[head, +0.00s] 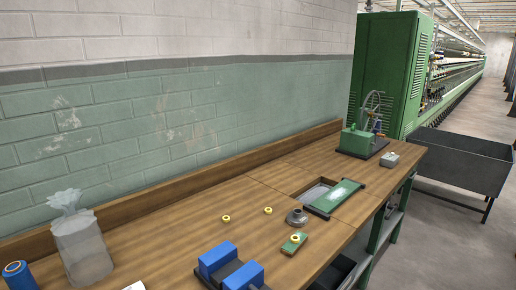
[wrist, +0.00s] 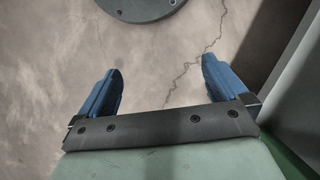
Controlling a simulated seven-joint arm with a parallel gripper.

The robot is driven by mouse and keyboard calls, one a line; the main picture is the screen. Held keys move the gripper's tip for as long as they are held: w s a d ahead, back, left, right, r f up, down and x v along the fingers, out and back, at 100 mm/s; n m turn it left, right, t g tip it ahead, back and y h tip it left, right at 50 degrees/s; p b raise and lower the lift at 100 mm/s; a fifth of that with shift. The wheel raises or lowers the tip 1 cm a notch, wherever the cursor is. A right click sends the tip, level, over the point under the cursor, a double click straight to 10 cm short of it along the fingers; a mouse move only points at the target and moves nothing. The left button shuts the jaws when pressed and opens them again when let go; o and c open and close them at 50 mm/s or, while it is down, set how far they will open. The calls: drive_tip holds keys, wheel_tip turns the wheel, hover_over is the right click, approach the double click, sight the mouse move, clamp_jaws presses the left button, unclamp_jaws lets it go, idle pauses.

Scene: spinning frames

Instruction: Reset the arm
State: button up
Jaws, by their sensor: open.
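My gripper (wrist: 160,66) shows in the wrist view with its two blue fingers wide apart and nothing between them. Beyond the fingers is a bare, cracked floor (wrist: 165,45). The gripper is not seen in the head view, and no arm link can be made out there.
The wooden workbench (head: 150,225) runs along a green brick wall. It bears blue blocks (head: 217,257), a bagged item (head: 82,250), a green plate (head: 334,198) and a green wheeled device (head: 358,141). A dark round disc (wrist: 142,8) tops the wrist view. A dark bin (head: 465,160) stands right.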

drive_tip(key=s+a+f+n, duration=0.1)
drive_tip(key=s, duration=0.6)
drive_tip(key=s+a+f+n+g, duration=0.1)
drive_tip(key=s+a, duration=0.1)
drive_tip(key=s, duration=0.6)
drive_tip(key=shift+f+n+g, duration=0.3)
drive_tip(key=shift+n, duration=0.1)
drive_tip(key=shift+s, duration=0.1)
